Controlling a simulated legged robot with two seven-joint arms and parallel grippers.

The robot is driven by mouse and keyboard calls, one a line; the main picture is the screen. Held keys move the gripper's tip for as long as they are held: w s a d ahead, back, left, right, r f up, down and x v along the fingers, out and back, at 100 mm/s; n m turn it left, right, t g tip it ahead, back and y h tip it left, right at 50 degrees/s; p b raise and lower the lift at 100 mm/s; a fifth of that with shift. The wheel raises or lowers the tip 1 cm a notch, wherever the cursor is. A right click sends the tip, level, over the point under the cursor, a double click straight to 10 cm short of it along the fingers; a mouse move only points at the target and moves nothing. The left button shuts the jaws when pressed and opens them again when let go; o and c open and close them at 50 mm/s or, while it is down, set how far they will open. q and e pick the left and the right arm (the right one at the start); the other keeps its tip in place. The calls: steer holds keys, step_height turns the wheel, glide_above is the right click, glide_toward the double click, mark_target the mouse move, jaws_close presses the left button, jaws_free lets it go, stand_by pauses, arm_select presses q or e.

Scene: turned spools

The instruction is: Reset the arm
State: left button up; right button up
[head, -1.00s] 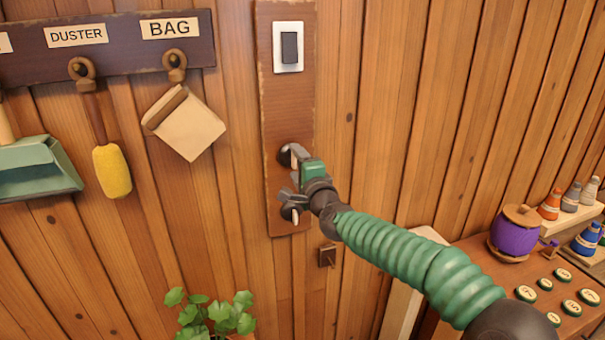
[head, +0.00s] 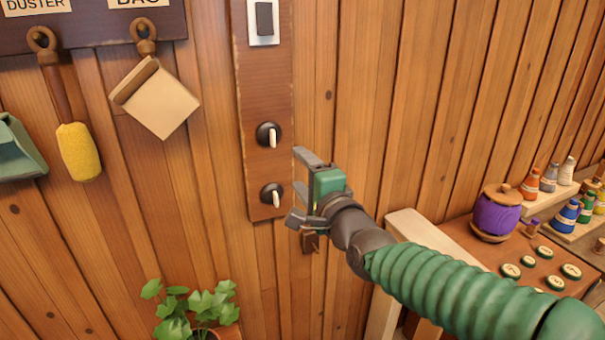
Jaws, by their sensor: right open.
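My right gripper (head: 300,188), with a green body and grey fingers, is open and empty. It is in front of the wall, just right of a dark wooden strip. The strip (head: 266,95) carries a white switch plate with a dark rocker (head: 264,18) at the top. Below are two round black knobs with pale levers, an upper knob (head: 268,135) and a lower knob (head: 272,195). The gripper is apart from both knobs. My green ribbed right arm comes in from the lower right. My left gripper is not in view.
A rack (head: 95,28) at upper left holds a yellow duster (head: 78,152) and a beige bag (head: 155,98). A plant (head: 190,308) stands below.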

steer(key=s+d+f+n+g+h, duration=0.1)
steer(key=s+d+f+n+g, duration=0.15)
steer(key=f, duration=0.85)
steer(key=s+d+f+n+g+h, duration=0.1)
steer(key=s+f+n+g+h, duration=0.2)
steer(key=f, duration=0.9)
steer(key=s+d+f+n+g, duration=0.4)
steer(key=s+f, duration=0.4)
steer(key=s, duration=0.3)
steer(key=s+d+f+n+g+h, duration=0.1)
steer(key=s+d+f+n+g, duration=0.4)
steer(key=s, duration=0.6)
step_height(320, 180, down, 4)
steer(key=shift+s+d+r+h, duration=0.15)
steer(key=shift+s+d+h, duration=0.2)
steer(key=shift+d, duration=0.7)
steer(key=shift+w, duration=0.1)
